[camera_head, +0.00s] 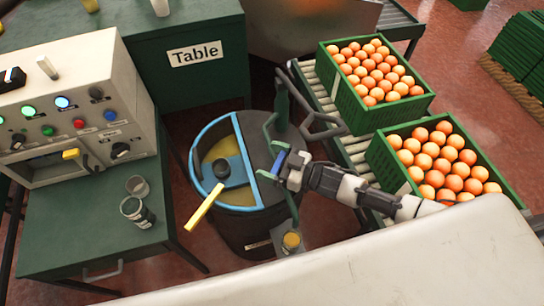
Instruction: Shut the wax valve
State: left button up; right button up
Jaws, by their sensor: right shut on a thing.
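A round dark vat (235,238) stands in the middle, with a blue rim around its left half and yellowish wax (222,150) inside. My right gripper (280,165) is at the vat's right side, shut on a small blue handle (279,162) there. Its fingers partly hide the handle. Which part is the wax valve is not clear. A small yellowish round part (291,240) sits low at the vat's front right. My left gripper is out of view.
A control box (75,110) with lights and knobs stands on a green table (85,235) at left, with two small cups (137,198). A sign-marked green table (190,75) is behind.

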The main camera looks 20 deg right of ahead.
jog(key=m+t+h, duration=0.1)
jog(key=m+t+h+p, duration=0.1)
jog(key=m+t+h, duration=0.1)
jog(key=shift+w+r+t+h, duration=0.1)
jog(key=shift+w+t+h, duration=0.15)
jog(key=shift+t+h, duration=0.15)
jog(key=shift+w+d+m+t+h+p, duration=0.1)
jog(key=shift+m+t+h+p, duration=0.25)
jog(key=shift+m+h, duration=0.3)
jog(key=shift+w+d+m+t+h+p, duration=0.15)
jog(key=shift+m+t+h, duration=0.35)
jog(key=shift+h, duration=0.25)
jog(key=o, duration=0.6)
jog(key=shift+o, duration=0.2)
jog(key=shift+s, duration=0.2)
jog(key=b+v, duration=0.1)
jog(key=v, duration=0.9)
jog(key=shift+s, duration=0.2)
jog(key=shift+c, duration=0.5)
